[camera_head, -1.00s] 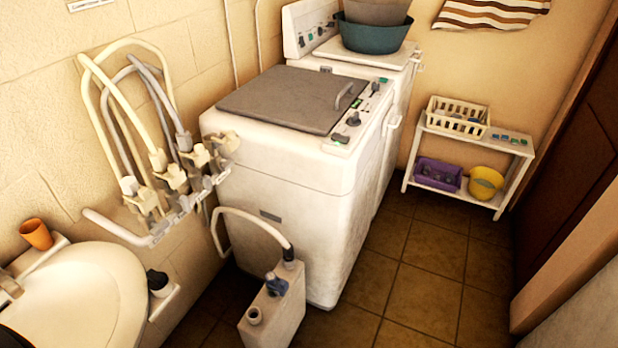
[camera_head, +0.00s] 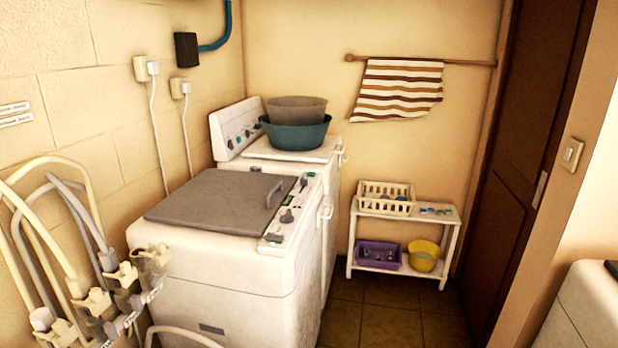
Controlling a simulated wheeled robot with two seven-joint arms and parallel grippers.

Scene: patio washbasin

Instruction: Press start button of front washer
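The front washer (camera_head: 225,266) is a white top-loader with a closed grey lid (camera_head: 218,202) that has a handle near its right edge. Its control panel (camera_head: 292,212) runs along the right side of the top, with dark knobs and small green buttons; which one is the start button is too small to tell. A second white machine (camera_head: 262,151) stands behind it, with stacked grey and teal basins (camera_head: 296,133) on top. Neither of my grippers shows in the head view.
Taps and hoses (camera_head: 95,285) crowd the wall left of the washer. A white shelf (camera_head: 449,214) with a basket, purple bin and yellow bucket stands at the back. Tiled floor (camera_head: 385,322) is clear right of the washer. Another white appliance (camera_head: 580,300) is at the right edge.

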